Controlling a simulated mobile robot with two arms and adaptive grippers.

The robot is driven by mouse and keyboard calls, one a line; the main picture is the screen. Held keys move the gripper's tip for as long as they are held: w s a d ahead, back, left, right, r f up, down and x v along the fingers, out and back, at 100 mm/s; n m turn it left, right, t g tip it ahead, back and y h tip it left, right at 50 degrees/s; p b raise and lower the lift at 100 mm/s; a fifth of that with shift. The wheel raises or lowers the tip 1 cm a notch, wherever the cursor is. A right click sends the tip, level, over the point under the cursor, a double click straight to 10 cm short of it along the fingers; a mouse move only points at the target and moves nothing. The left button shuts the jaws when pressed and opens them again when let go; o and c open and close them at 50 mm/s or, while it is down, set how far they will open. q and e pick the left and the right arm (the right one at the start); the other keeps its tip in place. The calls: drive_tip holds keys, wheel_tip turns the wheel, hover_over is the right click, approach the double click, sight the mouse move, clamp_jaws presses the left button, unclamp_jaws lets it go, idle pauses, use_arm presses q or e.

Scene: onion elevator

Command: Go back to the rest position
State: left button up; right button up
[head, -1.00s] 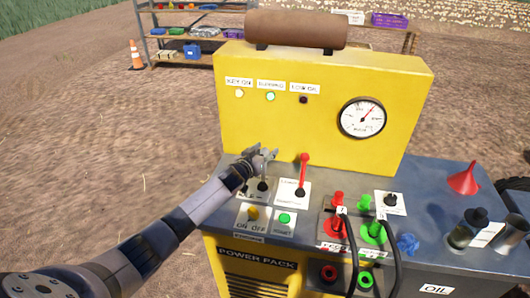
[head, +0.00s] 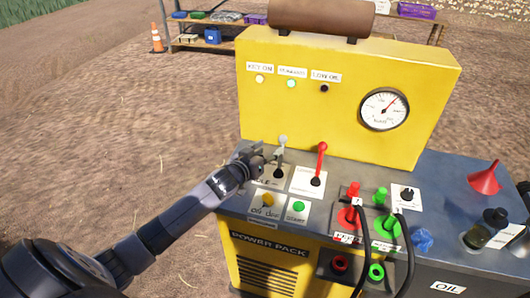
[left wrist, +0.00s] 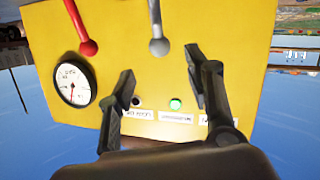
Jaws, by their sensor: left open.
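My left gripper (head: 262,156) is over the front left of the yellow power pack (head: 345,95), just left of the grey lever (head: 281,155). In the left wrist view my left gripper (left wrist: 163,88) has its fingers wide apart with nothing between them. That view shows the machine upside down, with the grey lever (left wrist: 157,30) beyond the fingertips. The red lever (head: 320,163) stands upright to the right of the grey one. My right gripper does not show.
Black cables, red and green connectors (head: 348,217), a blue knob (head: 423,240) and a red funnel (head: 485,178) are on the right of the deck. A shelf (head: 205,44) and a cone (head: 156,38) stand behind. Bare ground is free at the left.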

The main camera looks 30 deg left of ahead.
use_arm(q)
drive_tip(key=shift+s+r, duration=0.15)
drive_tip(key=shift+s, duration=0.5)
